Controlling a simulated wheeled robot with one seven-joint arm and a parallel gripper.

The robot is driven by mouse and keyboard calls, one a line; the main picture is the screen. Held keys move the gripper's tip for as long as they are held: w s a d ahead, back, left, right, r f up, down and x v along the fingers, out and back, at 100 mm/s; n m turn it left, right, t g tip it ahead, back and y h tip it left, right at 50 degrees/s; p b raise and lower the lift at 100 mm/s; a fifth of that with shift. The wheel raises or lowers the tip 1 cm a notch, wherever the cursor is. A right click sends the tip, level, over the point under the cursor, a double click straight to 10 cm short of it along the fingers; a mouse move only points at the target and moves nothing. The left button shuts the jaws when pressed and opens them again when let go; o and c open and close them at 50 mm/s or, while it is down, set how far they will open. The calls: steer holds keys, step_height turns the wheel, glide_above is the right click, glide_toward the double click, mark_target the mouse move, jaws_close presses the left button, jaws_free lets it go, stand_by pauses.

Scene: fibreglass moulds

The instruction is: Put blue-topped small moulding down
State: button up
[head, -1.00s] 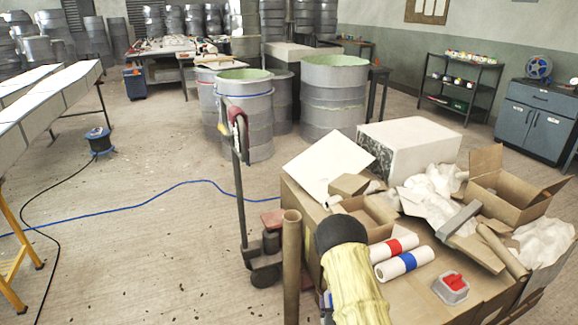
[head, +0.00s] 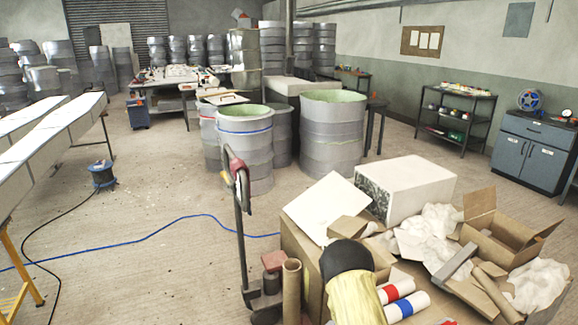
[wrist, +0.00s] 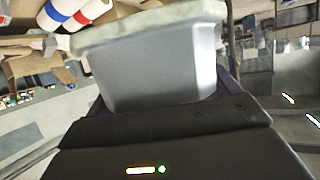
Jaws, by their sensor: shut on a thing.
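My gripper (wrist: 160,103) is at the middle of the wrist view, shut on a small pale grey moulding (wrist: 155,70) with sloping sides and a pale, rough rim. Dark finger parts show on either side of it. No blue shows on this moulding from here, as its top face is hidden. In the head view my gripper and the held moulding are out of sight.
A pallet-truck handle (head: 238,185) and green-lined drums (head: 332,135) stand beyond. Open floor lies left, crossed by a blue hose (head: 150,236).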

steer(key=s+f, duration=0.4)
steer(key=f, duration=0.1)
steer(key=shift+s+f, duration=0.2)
steer(key=shift+f, duration=0.05)
stand_by(1.2)
